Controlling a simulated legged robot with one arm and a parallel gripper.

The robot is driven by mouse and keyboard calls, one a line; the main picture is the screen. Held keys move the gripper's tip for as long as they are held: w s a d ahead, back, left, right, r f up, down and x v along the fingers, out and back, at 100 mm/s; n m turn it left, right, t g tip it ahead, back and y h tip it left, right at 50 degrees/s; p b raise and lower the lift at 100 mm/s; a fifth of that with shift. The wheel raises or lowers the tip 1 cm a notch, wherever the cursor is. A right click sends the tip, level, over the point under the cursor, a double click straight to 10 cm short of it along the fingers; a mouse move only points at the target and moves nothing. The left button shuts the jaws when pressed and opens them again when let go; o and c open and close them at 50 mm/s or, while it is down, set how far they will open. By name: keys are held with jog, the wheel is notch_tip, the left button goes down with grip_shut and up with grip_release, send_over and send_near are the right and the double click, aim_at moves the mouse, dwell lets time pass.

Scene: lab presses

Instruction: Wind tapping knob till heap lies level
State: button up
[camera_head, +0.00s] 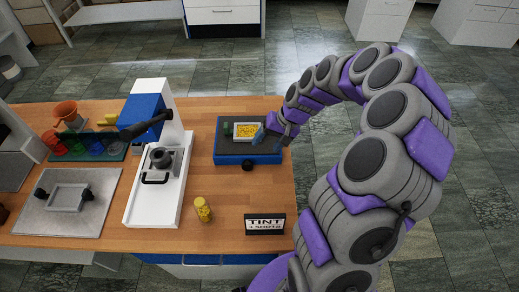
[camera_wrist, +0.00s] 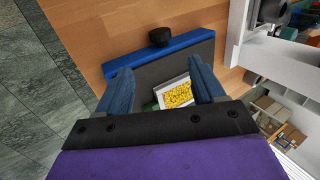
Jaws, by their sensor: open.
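The tapping unit is a blue box with a dark top (camera_head: 229,147), right of centre on the bench. Its black knob (camera_head: 247,165) sticks out from the front side; it also shows in the wrist view (camera_wrist: 158,37). A small pale tray on the dark top holds a yellow granular heap (camera_head: 248,131), seen in the wrist view too (camera_wrist: 178,95). I cannot tell whether the heap is level. My gripper (camera_head: 265,132) is open with blue fingers, above the right side of the unit. In the wrist view its fingers (camera_wrist: 163,82) frame the tray, with the knob beyond them, untouched.
A white and blue lever press (camera_head: 152,197) stands left of the unit. A yellow-filled jar (camera_head: 203,209) and a TINT sign (camera_head: 265,223) stand near the bench's front edge. A grey plate with a tray (camera_head: 45,215) lies far left. Bare wood surrounds the unit's front.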

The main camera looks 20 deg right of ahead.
jog(key=shift+v, duration=1.9)
